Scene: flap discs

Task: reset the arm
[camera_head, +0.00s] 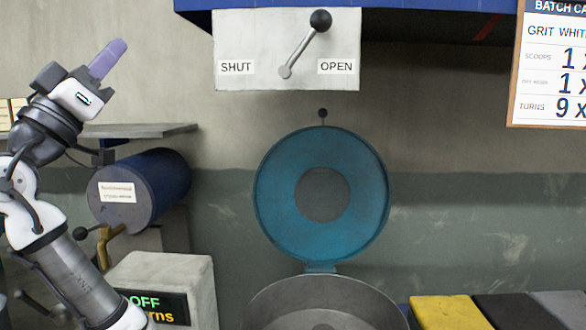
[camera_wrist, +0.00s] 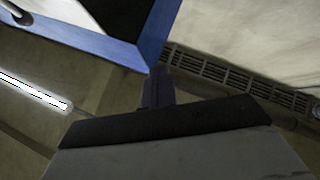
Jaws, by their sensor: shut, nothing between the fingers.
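My arm rises at the left of the head view, bent up and away from the work area. My gripper (camera_head: 119,46) has purple fingers that are shut with nothing between them, pointing up and to the right in front of the bare wall. In the wrist view the fingers (camera_wrist: 159,72) show dark and together. Beyond them are a blue-edged dark panel, a grille and a lit tube. The gripper touches nothing that I can see.
A lever (camera_head: 303,45) on a SHUT/OPEN plate leans toward OPEN. A round blue lid (camera_head: 268,215) stands raised behind a metal pan (camera_head: 262,312). A blue drum (camera_head: 170,180), a shelf (camera_head: 150,130) and a grey counter box (camera_head: 180,272) are near my arm. A batch card (camera_head: 515,100) hangs right.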

